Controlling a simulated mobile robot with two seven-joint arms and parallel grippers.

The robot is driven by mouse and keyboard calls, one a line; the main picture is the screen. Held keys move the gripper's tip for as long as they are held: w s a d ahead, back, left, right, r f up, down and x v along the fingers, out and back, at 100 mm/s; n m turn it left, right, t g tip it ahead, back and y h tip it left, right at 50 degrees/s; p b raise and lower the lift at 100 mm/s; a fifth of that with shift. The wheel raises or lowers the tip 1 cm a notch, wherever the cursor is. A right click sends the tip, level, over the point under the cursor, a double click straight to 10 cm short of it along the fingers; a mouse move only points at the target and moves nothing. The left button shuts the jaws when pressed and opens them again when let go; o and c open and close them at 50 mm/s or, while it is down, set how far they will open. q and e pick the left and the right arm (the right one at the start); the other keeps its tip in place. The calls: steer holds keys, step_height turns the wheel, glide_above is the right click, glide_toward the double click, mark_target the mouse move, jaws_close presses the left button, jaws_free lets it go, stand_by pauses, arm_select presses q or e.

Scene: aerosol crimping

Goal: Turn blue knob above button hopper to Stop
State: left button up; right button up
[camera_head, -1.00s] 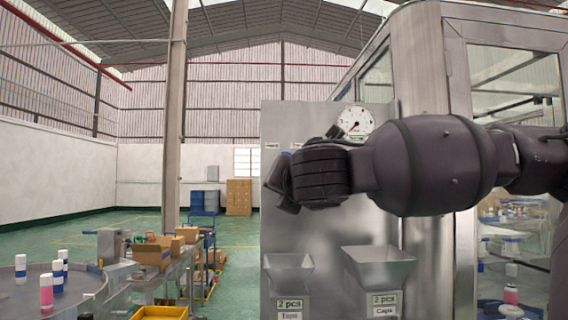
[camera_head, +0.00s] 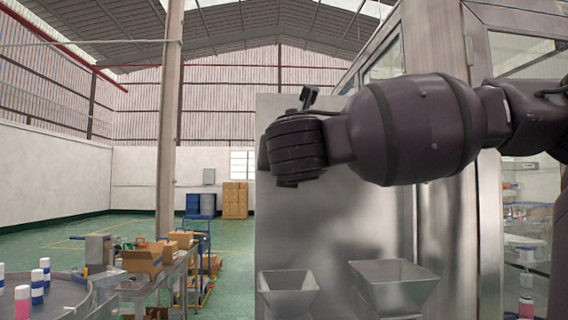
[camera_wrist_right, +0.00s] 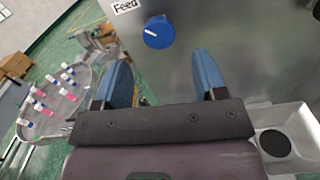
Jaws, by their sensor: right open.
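The blue knob (camera_wrist_right: 158,32) with a white pointer line is on the steel panel (camera_head: 335,225), beside a "Feed" label (camera_wrist_right: 126,5) at its upper left in the right wrist view. My right gripper (camera_wrist_right: 162,76) is open and empty, its two blue fingers pointing toward the panel. The knob is beyond the fingertips, a little left of the middle of the gap, and appears apart from them. In the head view my right arm hides the knob and the gripper's fingers. Two steel hoppers stand low on the panel, left (camera_head: 288,292) and right (camera_head: 393,285). My left gripper is not in view.
A hopper with a dark round opening (camera_wrist_right: 275,143) is close at the lower right of the wrist view. A round table (camera_wrist_right: 62,100) with several bottles is at the left. A glazed steel cabinet (camera_head: 480,150) stands right of the panel. Open floor extends behind.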

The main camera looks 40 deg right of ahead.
steer(key=shift+x, duration=2.75)
steer(key=c, duration=0.9)
